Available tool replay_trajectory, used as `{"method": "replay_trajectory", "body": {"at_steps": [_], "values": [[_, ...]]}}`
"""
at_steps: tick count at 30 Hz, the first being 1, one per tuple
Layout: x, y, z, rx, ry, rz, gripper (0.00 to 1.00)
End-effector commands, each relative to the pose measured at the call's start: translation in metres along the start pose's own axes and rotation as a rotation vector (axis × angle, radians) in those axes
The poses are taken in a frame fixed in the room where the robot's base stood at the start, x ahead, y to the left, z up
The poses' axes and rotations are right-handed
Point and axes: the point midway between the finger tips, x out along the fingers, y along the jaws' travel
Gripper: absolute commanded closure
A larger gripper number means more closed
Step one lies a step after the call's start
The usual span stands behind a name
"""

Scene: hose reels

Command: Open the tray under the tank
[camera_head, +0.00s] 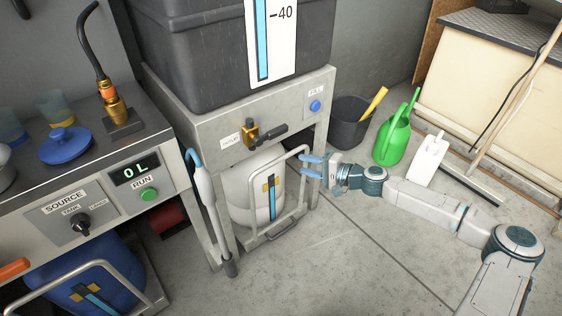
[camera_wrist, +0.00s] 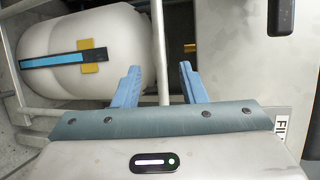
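The tray (camera_head: 268,237) is a grey metal frame low under the dark tank (camera_head: 190,50). It carries a white barrel (camera_head: 245,190) with a blue and yellow level strip, also seen in the wrist view (camera_wrist: 120,25). A tall looped grey bar (camera_head: 304,190) rises at the tray's front. My gripper (camera_head: 308,166) has two blue fingers and is beside the upper right of this loop. In the wrist view my gripper (camera_wrist: 160,68) is open, and the pale bar (camera_wrist: 160,40) runs between the fingers with gaps on both sides. I cannot tell whether the fingertips reach past it.
A brass tap (camera_head: 252,133) and a blue button (camera_head: 315,106) are on the stand's front. A dark bucket (camera_head: 350,125), green watering can (camera_head: 393,140) and white jug (camera_head: 427,160) stand right. Floor in front is clear.

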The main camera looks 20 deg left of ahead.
Motion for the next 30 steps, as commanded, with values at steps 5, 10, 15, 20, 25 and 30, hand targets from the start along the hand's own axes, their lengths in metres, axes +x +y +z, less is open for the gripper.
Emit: {"method": "replay_trajectory", "body": {"at_steps": [5,10,15,20,25,30], "values": [[0.039,0.003,0.001,0.0,-0.003,0.001,0.62],[0.069,0.003,0.0,0.0,-0.001,0.0,0.62],[0.09,0.002,0.0,-0.001,0.0,0.001,0.62],[0.098,0.001,0.0,0.0,0.001,0.001,0.62],[0.099,0.0,0.0,0.0,0.001,0.001,0.62],[0.099,0.0,0.0,0.0,0.001,0.001,0.76]]}}
